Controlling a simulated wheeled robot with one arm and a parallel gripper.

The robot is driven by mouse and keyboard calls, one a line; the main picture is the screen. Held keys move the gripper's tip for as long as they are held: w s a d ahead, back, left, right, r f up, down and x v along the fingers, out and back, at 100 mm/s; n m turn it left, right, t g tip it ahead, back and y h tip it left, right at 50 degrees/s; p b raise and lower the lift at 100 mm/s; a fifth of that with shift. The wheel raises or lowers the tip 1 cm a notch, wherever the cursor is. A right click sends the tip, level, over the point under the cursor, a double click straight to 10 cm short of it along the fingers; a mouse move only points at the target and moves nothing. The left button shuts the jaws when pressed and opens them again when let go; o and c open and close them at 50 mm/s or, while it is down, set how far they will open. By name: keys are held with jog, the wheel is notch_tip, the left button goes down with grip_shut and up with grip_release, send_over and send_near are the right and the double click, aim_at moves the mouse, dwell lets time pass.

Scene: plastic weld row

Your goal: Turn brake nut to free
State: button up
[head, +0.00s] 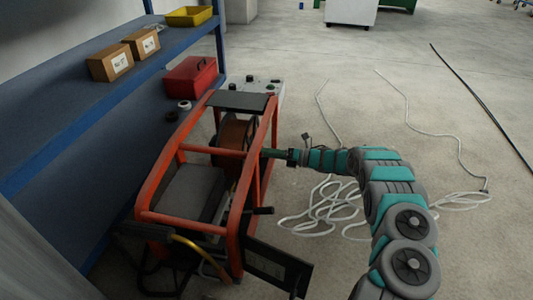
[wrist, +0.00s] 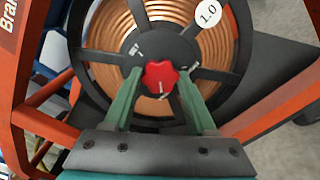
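The brake nut is a red lobed knob (wrist: 160,77) at the hub of a dark spoked reel (wrist: 118,45) wound with copper-coloured wire. A pale mark shows on the nut's lower part. Small white labels sit on the hub at upper left and right of the nut; their words are too small to read surely. My gripper (wrist: 160,73) points at the hub, its two green fingers apart, one on each side of the nut. I cannot tell whether they touch it. In the head view my gripper (head: 268,153) reaches the reel (head: 235,136) from the right; the nut is hidden there.
The reel sits inside an orange tube frame (head: 188,147). A blue shelf (head: 95,92) with boxes, a red case (head: 190,77) and a yellow tray (head: 189,16) stands at left. Pale hose (head: 330,206) lies coiled on the floor behind my arm. Floor at right is mostly clear.

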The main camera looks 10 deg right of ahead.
jog(key=o, duration=0.5)
jog(key=shift+c, duration=0.2)
jog(key=v, duration=0.7)
jog(key=shift+s+d+p, duration=0.15)
jog(key=shift+d+p, duration=0.15)
